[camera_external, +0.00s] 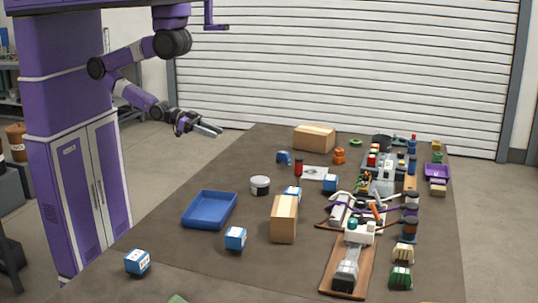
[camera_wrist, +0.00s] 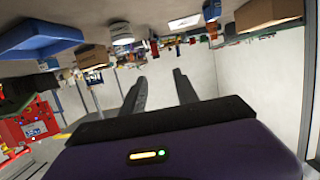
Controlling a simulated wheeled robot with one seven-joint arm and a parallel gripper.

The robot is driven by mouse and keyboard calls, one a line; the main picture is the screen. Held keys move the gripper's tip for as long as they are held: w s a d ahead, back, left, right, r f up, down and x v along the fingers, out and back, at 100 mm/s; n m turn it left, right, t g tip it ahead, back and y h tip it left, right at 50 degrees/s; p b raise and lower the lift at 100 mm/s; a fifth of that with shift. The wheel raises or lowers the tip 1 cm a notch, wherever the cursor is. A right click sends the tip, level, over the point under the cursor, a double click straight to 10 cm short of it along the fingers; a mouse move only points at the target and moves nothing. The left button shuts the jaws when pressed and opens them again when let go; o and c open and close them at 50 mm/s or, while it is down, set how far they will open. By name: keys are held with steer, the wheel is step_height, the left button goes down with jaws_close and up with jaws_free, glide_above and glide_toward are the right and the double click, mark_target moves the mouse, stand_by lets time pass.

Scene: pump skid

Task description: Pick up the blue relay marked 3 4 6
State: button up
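Several blue and white relay blocks sit on the dark table in the external view. One is at the front left (camera_external: 137,262), one in front of the blue tray (camera_external: 235,239), one behind the upright cardboard box (camera_external: 293,193) and partly hidden by it, and one by the white sheet (camera_external: 331,184). Their markings are too small to read, so I cannot tell which bears 3 4 6. My gripper (camera_external: 212,130) is in the air off the table's left side, away from all of them. The wrist view shows its two fingers apart and empty (camera_wrist: 160,76).
A blue tray (camera_external: 208,211) lies on the left of the table, beside a round white and black container (camera_external: 260,186). An upright cardboard box (camera_external: 284,220) stands mid-table; another (camera_external: 314,138) lies at the back. Pump parts and cables crowd the right side. The table's front left has bare room.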

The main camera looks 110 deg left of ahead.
stand_by(0.3)
steer(key=o, duration=0.8)
